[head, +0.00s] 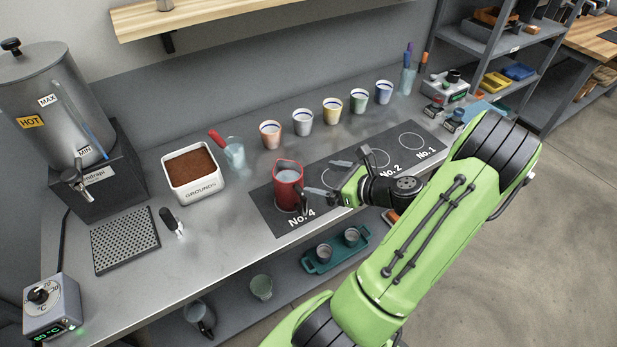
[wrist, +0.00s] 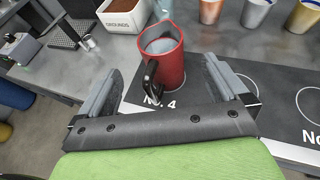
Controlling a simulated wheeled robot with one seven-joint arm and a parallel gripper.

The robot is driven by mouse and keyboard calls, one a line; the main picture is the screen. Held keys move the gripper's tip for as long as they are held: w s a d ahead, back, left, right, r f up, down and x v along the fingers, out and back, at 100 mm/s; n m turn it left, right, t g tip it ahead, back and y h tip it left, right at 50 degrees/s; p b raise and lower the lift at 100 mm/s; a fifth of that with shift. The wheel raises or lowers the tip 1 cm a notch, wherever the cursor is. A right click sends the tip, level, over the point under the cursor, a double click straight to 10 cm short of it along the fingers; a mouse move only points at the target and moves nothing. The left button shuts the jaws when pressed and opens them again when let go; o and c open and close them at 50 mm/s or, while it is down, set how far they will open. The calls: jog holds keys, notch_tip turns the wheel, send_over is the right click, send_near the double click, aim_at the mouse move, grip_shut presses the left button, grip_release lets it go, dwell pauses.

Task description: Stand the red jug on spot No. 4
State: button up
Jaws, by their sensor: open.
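The red jug (head: 287,186) stands upright on the dark mat (head: 265,205), at the end marked No. 4. In the wrist view the jug (wrist: 172,62) is straight ahead, its black handle (wrist: 151,76) facing me, and a greyish content shows inside. The jug covers most of spot No. 4, so I cannot tell how well centred it is. My gripper (head: 318,199) is open and beside the jug. In the wrist view its fingers (wrist: 165,92) are spread wide, with the handle between them or just ahead, and nothing is gripped.
Several cups (head: 303,122) line the back of the counter. A white grounds bin (head: 193,190), a glass with a red-handled tool (head: 234,153) and a hot water urn (head: 45,115) stand left. Spots No. 2 (head: 376,158) and No. 1 (head: 411,141) look empty.

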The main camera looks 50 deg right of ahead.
jog(key=w+a+r+n+g+y, duration=0.1)
jog(key=a+r+n+g, duration=0.15)
jog(key=a+n, duration=0.35)
jog(key=w+a+r+n+g, duration=0.1)
jog(key=a+n+g, duration=0.2)
jog(key=a+n, duration=0.25)
jog(key=w+a+r+n+g+y, duration=0.1)
jog(key=w+a+n+g, duration=0.15)
jog(key=a+n, duration=0.3)
jog(key=s+a+r+n+h, duration=0.3)
jog(key=s+a+r+n, duration=0.7)
jog(key=n, duration=0.7)
jog(key=s, duration=0.3)
jog(key=shift+r+n, duration=0.3)
jog(key=shift+n, duration=0.1)
jog(key=shift+s+a, duration=0.1)
jog(key=shift+s, duration=0.1)
jog(key=shift+w+a, duration=0.35)
